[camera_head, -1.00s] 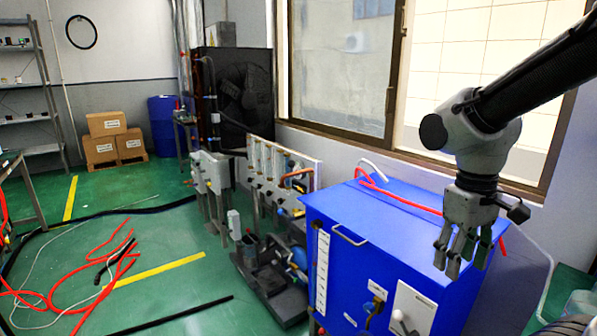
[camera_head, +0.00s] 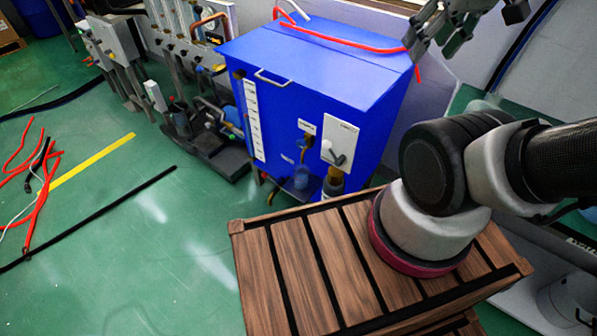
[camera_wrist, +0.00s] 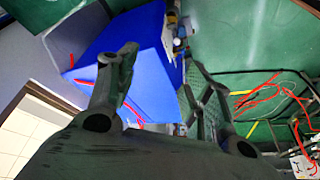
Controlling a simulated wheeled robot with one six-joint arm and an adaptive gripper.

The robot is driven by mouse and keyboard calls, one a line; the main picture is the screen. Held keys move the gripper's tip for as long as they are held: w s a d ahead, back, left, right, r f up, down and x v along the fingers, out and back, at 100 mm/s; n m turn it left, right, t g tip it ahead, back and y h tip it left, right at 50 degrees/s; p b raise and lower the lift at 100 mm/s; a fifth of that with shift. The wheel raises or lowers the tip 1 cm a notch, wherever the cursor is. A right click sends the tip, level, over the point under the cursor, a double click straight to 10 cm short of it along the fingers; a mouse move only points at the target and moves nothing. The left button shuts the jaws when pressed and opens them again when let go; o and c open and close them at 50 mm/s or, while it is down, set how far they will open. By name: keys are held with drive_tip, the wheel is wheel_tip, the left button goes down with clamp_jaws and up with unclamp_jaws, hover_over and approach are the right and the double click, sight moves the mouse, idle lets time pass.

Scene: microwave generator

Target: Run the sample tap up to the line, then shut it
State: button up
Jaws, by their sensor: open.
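A blue cabinet (camera_head: 305,65) stands in the upper middle of the head view; its top also shows in the wrist view (camera_wrist: 135,45). On its front are a brass-coloured tap (camera_head: 305,142) under a small label, and a white panel (camera_head: 339,143) with a grey lever. A small blue vessel (camera_head: 300,177) sits low beneath the tap. Any fill line on it is too small to make out. My gripper (camera_head: 436,42) is open and empty above the cabinet's right rear edge, apart from the tap. In the wrist view its spread fingers (camera_wrist: 160,85) frame the cabinet.
A red hose (camera_head: 340,42) lies across the cabinet top. A pump assembly (camera_head: 205,140) stands left of the cabinet. Slatted wooden boards (camera_head: 300,265) lie under my arm's base. Red hoses (camera_head: 40,190) and a black line (camera_head: 90,222) lie on the green floor at left.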

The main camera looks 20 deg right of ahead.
drive_tip(key=n+t+h, duration=0.6)
drive_tip(key=n+h, duration=0.9)
drive_tip(key=n, duration=0.7)
approach(300, 145)
drive_tip(key=x, duration=1.1)
drive_tip(key=shift+w+a, duration=0.1)
